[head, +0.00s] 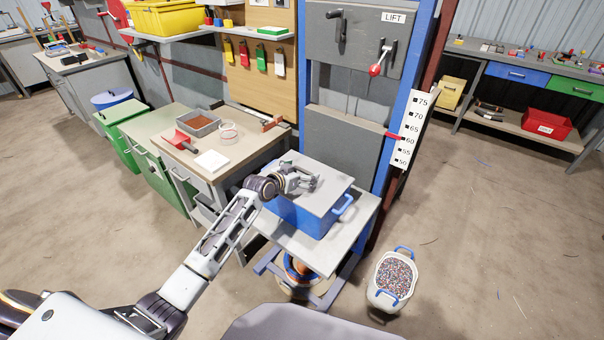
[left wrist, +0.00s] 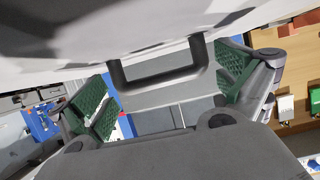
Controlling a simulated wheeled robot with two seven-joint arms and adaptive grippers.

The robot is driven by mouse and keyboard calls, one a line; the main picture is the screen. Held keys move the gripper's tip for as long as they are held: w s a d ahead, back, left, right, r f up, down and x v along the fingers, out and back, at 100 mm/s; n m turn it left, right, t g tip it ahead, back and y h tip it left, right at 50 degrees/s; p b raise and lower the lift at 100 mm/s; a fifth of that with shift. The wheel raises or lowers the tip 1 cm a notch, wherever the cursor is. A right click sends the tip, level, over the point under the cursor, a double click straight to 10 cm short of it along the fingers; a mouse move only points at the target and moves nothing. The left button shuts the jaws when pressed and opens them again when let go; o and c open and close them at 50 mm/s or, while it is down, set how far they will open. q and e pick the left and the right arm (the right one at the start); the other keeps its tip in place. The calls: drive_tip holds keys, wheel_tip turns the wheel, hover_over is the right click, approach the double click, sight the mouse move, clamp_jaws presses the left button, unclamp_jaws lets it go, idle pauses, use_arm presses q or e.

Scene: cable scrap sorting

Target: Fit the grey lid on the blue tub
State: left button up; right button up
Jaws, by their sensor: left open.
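The grey lid (head: 325,184) lies over the top of the blue tub (head: 300,216), which stands on a pale platform in front of the lift. The tub's blue side and one end handle show below the lid; I cannot tell whether the lid is fully seated. My left gripper (head: 306,181) is just above the lid's middle. In the left wrist view, the lid's dark handle (left wrist: 158,78) lies between the open green-padded fingers (left wrist: 168,88), with gaps on both sides. My right gripper is not in view.
The pale platform (head: 325,252) has bare room in front of the tub. To the left, a bench (head: 235,167) holds a grey tray (head: 199,124), a red scoop and a white block. A bucket of granules (head: 390,278) stands on the floor at right. The lift's frame rises behind.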

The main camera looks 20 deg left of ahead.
use_arm(q)
drive_tip(key=shift+s, duration=0.1)
drive_tip(key=v, duration=1.1)
drive_tip(key=shift+s+a+r, duration=0.2)
drive_tip(key=shift+s+r, duration=0.05)
drive_tip(key=shift+s, duration=0.05)
idle(0.3)
idle(0.5)
